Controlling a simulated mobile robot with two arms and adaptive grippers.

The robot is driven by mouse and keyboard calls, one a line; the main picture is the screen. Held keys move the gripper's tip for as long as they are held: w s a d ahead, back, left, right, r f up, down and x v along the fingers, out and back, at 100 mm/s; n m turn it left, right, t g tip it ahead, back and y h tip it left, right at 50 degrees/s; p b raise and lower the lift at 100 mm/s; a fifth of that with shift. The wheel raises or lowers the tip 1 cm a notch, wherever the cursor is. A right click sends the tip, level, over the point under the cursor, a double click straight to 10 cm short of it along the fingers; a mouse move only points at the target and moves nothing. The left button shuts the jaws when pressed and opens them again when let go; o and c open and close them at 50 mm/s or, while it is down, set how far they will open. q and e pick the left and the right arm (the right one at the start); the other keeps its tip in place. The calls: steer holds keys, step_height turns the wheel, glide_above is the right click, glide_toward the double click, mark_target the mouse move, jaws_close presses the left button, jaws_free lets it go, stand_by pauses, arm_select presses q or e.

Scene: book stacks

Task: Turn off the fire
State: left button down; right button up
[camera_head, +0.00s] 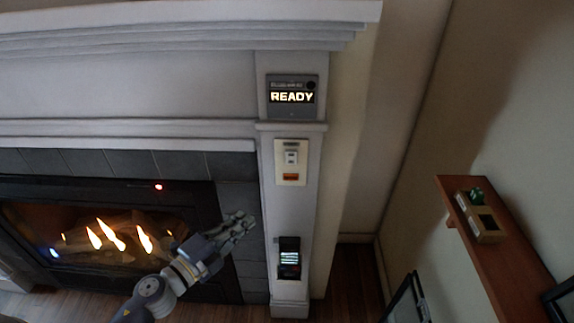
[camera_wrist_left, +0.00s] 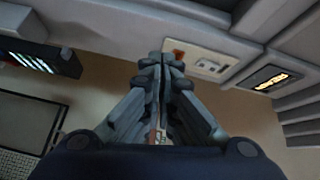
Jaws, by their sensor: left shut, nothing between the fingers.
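The fire (camera_head: 110,236) burns in the fireplace at the left of the head view, with several flames over logs. A white switch plate (camera_head: 291,160) with a small switch and an orange label is on the pillar right of the fireplace. It also shows in the left wrist view (camera_wrist_left: 205,64), beyond the fingertips. My left gripper (camera_head: 243,222) is shut and empty, in front of the fireplace's right edge, below and left of the switch plate. Its closed fingers (camera_wrist_left: 172,60) point toward the pillar in the wrist view. My right gripper is not in view.
A grey panel reading READY (camera_head: 292,97) is above the switch plate; a dark device with a lit screen (camera_head: 289,258) is low on the pillar. A red light (camera_head: 158,187) glows on the fireplace frame. A wooden shelf (camera_head: 500,250) with small items juts out at right.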

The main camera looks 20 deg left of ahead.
mark_target(291, 158)
arm_select(q)
steer(key=s+d+r+m+h, duration=0.2)
steer(key=d+r+m+h, duration=0.1)
steer(key=r, duration=0.6)
steer(key=shift+s+d+r+m, duration=0.15)
steer(key=shift+d+r+m, duration=0.15)
steer(key=shift+d+m, duration=0.55)
steer(key=shift+a, duration=0.15)
steer(key=shift+w+a+p+x, duration=0.2)
steer(key=shift+a+p+x, duration=0.35)
steer(key=shift+x, duration=1.6)
steer(key=shift+w+a+p+x, duration=0.2)
steer(key=shift+p+x, duration=0.65)
steer(key=shift+x, duration=1.35)
steer(key=shift+w+a+p+x, duration=0.2)
steer(key=shift+a+p+x, duration=0.35)
steer(key=shift+x, duration=1.6)
steer(key=shift+d+r, duration=0.1)
steer(key=shift+d, duration=0.05)
